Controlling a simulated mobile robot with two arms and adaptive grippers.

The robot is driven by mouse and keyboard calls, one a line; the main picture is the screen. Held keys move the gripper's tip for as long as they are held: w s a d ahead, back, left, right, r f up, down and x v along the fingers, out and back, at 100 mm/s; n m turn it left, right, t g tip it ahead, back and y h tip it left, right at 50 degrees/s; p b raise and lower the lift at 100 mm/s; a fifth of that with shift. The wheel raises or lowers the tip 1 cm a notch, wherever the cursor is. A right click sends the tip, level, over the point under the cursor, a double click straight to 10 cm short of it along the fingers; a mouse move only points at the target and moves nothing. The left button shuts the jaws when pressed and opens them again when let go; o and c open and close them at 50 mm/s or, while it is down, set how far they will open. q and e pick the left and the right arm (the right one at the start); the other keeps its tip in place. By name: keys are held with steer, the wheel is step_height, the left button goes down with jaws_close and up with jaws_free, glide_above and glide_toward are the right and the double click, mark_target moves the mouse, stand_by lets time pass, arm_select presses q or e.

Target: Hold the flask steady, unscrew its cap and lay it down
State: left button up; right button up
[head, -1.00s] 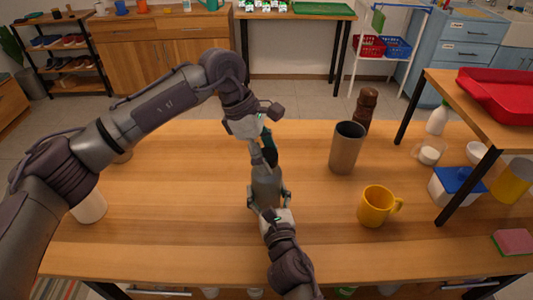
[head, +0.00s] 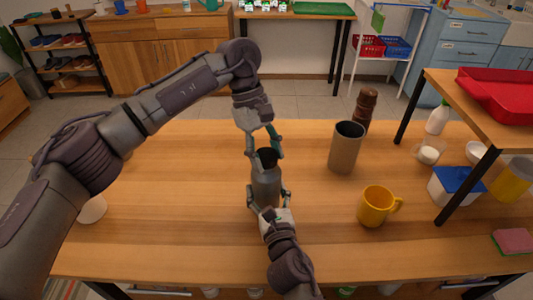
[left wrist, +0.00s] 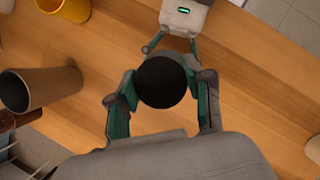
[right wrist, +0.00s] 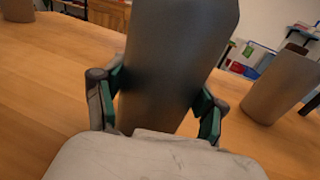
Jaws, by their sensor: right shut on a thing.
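The grey flask (head: 266,190) stands upright on the table, with its black cap (head: 267,157) on top. The cap shows from above as a dark disc in the left wrist view (left wrist: 163,82). My right gripper (head: 268,203) is shut on the flask's body from the front; the right wrist view shows a finger on each side of the flask (right wrist: 170,70). My left gripper (head: 265,150) points down from above, open, with one finger on each side of the cap. In the left wrist view a gap shows beside the right finger.
A brown tumbler (head: 345,150) and a yellow mug (head: 376,207) stand right of the flask, with a dark brown bottle (head: 365,108) behind. A shelf (head: 460,100) rises at the right. The table (head: 180,220) left of the flask is mostly bare.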

arm_select(q)
steer(key=c, duration=0.3)
steer(key=n, duration=0.2)
steer(key=n+t+h, duration=0.1)
steer(key=n, duration=0.2)
steer(key=shift+t, duration=0.3)
steer(key=n+t, duration=0.1)
steer(key=n, duration=0.3)
steer(key=shift+r+t, duration=0.1)
steer(key=shift+t, duration=0.3)
steer(key=n+t, duration=0.2)
steer(key=n, duration=0.3)
steer(key=n+t+y, duration=0.1)
steer(key=n, duration=0.3)
steer(key=shift+w, duration=0.15)
steer(key=shift+n, duration=0.3)
